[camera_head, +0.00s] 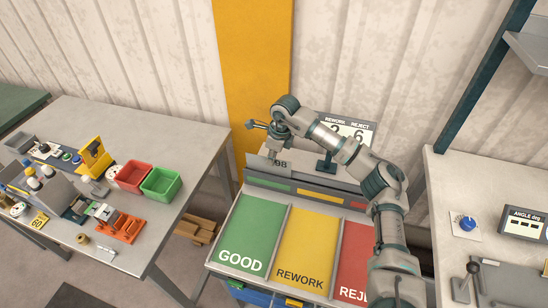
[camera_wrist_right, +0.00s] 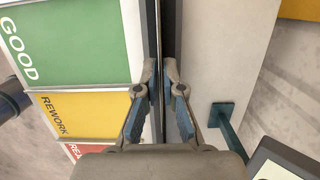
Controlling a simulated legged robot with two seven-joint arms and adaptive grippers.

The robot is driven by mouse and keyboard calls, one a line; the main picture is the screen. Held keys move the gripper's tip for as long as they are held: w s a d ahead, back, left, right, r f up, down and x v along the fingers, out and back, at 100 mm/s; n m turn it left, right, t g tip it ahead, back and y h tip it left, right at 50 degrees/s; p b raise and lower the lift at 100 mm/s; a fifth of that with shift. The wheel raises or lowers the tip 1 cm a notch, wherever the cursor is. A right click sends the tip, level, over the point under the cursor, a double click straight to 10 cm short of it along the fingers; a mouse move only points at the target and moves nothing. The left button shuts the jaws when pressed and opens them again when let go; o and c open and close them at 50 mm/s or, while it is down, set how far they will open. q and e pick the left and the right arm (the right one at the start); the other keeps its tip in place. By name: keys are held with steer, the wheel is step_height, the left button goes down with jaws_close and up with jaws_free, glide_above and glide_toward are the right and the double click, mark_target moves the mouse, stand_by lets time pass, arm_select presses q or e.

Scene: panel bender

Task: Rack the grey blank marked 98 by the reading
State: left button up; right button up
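The grey blank marked 98 (camera_head: 270,164) stands upright at the green end of a long grey rack (camera_head: 313,199) with green, yellow and red labels. My right gripper (camera_head: 277,149) is just above the blank. In the right wrist view, the fingers of my right gripper (camera_wrist_right: 161,85) straddle a thin upright edge, with a small gap visible on both sides; they look slightly open. The blank's lower edge is hidden, so its seating is unclear. My left gripper is not in view. The angle display (camera_head: 523,224) is at the right; its reading is not legible.
GOOD (camera_head: 247,234), REWORK (camera_head: 305,245) and REJECT (camera_head: 353,268) trays lie in front. The left table (camera_head: 176,144) carries red (camera_head: 131,175) and green (camera_head: 161,183) bins.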

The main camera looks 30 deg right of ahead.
steer(key=o, duration=0.4)
steer(key=shift+a+r, duration=0.15)
steer(key=shift+a, duration=0.15)
steer(key=shift+c, duration=0.2)
steer(key=shift+d, duration=0.4)
step_height(320, 180, up, 4)
steer(key=d, duration=0.1)
step_height(320, 180, up, 8)
steer(key=f, duration=0.1)
glide_above(279, 172)
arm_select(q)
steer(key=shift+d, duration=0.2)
arm_select(e)
steer(key=shift+w+r, duration=0.15)
steer(key=shift+r, duration=0.1)
steer(key=shift+a, duration=0.1)
